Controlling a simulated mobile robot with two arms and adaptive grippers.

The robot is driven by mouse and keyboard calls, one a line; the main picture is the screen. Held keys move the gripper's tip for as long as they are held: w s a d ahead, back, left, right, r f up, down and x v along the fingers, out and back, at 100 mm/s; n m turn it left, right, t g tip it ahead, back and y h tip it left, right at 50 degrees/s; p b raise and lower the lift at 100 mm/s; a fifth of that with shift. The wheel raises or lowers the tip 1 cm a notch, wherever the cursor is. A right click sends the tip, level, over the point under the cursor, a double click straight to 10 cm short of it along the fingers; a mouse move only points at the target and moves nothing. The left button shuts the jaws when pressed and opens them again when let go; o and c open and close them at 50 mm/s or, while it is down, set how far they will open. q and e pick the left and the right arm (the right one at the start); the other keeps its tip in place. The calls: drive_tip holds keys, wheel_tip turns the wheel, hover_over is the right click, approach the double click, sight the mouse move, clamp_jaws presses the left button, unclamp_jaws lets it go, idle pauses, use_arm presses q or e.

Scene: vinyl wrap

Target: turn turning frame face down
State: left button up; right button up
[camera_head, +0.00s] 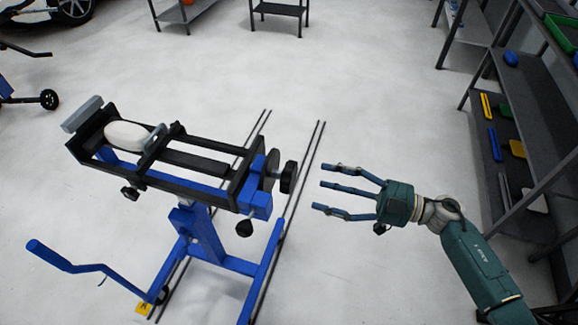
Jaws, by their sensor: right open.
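The turning frame is a black rectangular frame (210,158) on a blue wheeled stand (205,235), left of centre in the head view. A white rounded part (127,135) sits in its left half, held between grey clamp pieces. A black knob (289,177) and a dark disc sit at the frame's right end. My right gripper (335,188) has teal and blue fingers, spread open and empty. Its fingers point left towards the knob, with a gap between them. My left gripper is not in view.
A shelf rack (535,110) with coloured tools stands on the right, close to my right arm. A blue crank handle (70,260) sticks out at the lower left. Dark rails (290,215) run along the floor by the stand. The pale floor is mostly clear.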

sight(294, 180)
drive_tip(key=a, duration=0.3)
drive_tip(key=shift+w+a+r+p, duration=0.1)
drive_tip(key=shift+w+r+p, duration=0.05)
drive_tip(key=shift+r+p, duration=0.25)
drive_tip(key=x, duration=0.3)
drive_tip(key=shift+w+a+f+p, duration=0.1)
drive_tip(key=shift+w+f+p, duration=0.05)
drive_tip(key=shift+w+p, duration=0.15)
drive_tip(key=shift+p+x, duration=0.35)
drive_tip(key=shift+x, duration=1.45)
drive_tip(key=shift+f, duration=0.25)
drive_tip(key=shift+c, duration=1.2)
drive_tip(key=c, duration=1.2)
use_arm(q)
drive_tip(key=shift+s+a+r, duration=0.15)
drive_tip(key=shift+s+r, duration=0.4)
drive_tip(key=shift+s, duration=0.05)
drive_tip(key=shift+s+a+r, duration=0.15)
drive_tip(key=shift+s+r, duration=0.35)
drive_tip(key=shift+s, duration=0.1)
use_arm(e)
drive_tip(key=shift+o, duration=0.2)
drive_tip(key=shift+s, duration=0.1)
